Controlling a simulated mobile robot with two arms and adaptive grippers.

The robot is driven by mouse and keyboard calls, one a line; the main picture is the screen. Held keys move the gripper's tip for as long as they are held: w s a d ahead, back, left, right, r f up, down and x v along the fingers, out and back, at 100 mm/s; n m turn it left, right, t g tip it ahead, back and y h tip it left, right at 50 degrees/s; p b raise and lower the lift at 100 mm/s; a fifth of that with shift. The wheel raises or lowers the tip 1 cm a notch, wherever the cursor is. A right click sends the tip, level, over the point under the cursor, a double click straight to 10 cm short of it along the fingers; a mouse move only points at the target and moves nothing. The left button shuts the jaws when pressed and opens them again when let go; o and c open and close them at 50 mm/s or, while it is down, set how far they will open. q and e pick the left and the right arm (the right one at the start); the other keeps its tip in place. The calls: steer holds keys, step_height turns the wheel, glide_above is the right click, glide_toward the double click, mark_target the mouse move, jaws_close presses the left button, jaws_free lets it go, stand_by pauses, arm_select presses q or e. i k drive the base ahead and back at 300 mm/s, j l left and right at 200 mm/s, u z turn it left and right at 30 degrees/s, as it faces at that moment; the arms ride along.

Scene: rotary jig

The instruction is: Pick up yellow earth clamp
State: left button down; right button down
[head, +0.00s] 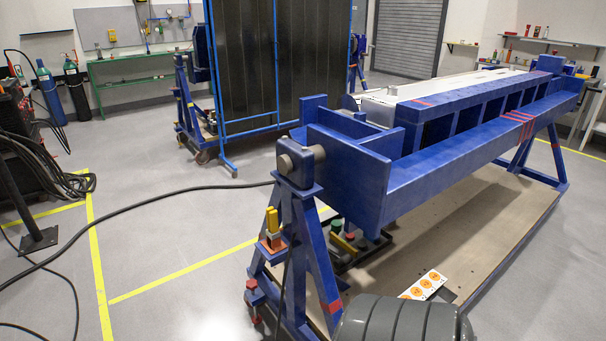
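A small upright yellow clamp-like piece (272,220), which looks like the yellow earth clamp, sits above an orange part on the near end stand (312,245) of the blue rotary jig (345,165). A dark cable hangs just below and to the right of it. It is too small to make out its jaws. Neither my left nor my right gripper is in the head view.
A long black cable (130,208) runs across the floor to the jig. A black welding screen in a blue frame (277,75) stands behind. Coiled cables (60,175) lie at left. Floor left of the jig, with yellow lines (180,272), is mostly clear.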

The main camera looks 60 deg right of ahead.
mark_target(273, 232)
steer(key=z, duration=1.85)
steer(key=i+j, duration=0.05)
steer(key=j, duration=0.05)
